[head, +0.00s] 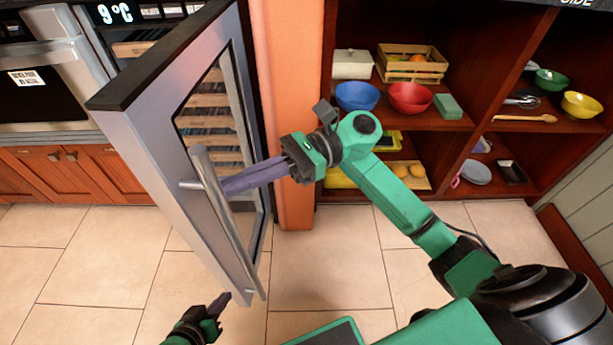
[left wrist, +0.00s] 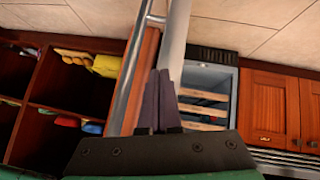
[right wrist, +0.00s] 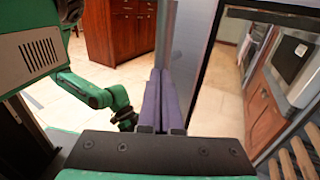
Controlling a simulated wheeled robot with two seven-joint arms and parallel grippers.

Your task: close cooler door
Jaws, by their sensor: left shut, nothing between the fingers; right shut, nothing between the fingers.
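The cooler door (head: 165,150) stands swung open, a silver frame around a glass pane with a long bar handle (head: 226,220) on its outer face. My right gripper (head: 225,186) is shut and empty, its purple fingers pointing left at the outer face, tips by the handle; contact is unclear. In the right wrist view its fingers (right wrist: 160,85) point along the silver frame (right wrist: 190,45), glass to the right. My left gripper (head: 222,303) is shut and empty, low near the door's free edge. In the left wrist view the cooler's shelves (left wrist: 203,97) show beside the door.
An oven (head: 45,85) and wooden cabinets (head: 90,170) are on the left. The tiled floor left of the door is clear.

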